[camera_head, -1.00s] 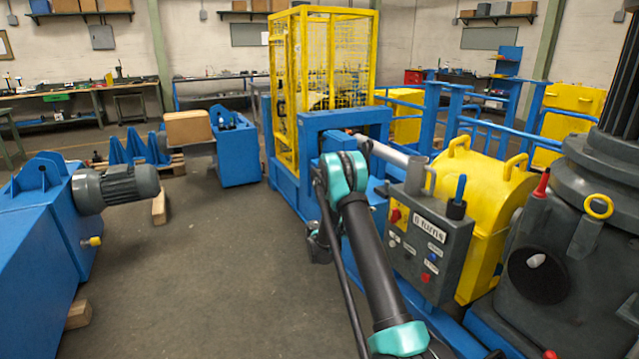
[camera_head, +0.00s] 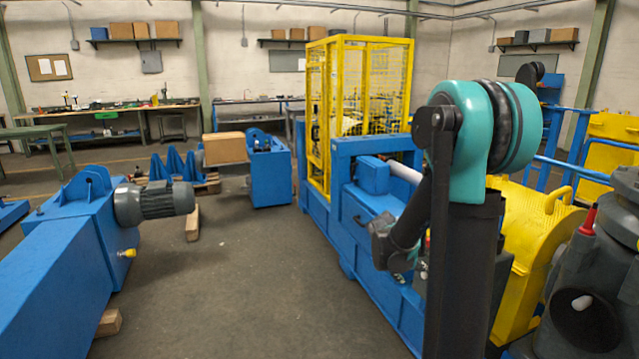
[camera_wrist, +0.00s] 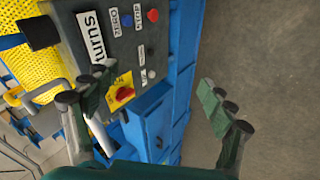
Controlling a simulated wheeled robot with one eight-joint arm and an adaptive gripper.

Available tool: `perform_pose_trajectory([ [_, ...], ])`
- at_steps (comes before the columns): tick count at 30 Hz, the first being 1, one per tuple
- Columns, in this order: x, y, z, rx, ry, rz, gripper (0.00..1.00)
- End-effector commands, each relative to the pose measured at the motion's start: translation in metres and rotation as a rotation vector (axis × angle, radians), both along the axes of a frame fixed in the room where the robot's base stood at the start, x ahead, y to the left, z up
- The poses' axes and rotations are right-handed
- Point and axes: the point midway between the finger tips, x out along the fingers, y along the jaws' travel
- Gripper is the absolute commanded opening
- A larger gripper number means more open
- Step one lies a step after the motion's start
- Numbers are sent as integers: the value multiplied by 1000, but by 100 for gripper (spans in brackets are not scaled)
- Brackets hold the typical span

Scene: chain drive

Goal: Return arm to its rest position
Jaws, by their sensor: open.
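My arm is folded in the head view, with its teal elbow raised high at the right and its forearm slanting down to the left. My gripper (camera_wrist: 153,105) is open and empty in the wrist view, its two dark green fingers wide apart. The grey control panel (camera_wrist: 103,50) with red, blue and white buttons and a red knob on a yellow plate shows at the upper left there, beyond the left finger. In the head view the fingers are too small to make out, and my arm hides the panel's place.
The blue machine frame (camera_head: 350,215) with a yellow mesh cage (camera_head: 358,100) stands close behind my arm. A yellow cover (camera_head: 530,260) and a dark grey machine (camera_head: 595,290) are at the right. A blue beam with a grey motor (camera_head: 160,202) is at the left. Floor between is clear.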

Motion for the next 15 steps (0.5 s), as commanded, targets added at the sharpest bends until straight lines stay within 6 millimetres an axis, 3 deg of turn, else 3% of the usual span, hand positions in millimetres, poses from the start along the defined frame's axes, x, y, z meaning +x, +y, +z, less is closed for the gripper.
perform_pose_trajectory([
  [3, -42, 13, 1, 103, -5, -4, 83],
  [15, -171, 72, -17, 451, -32, -28, 83],
])
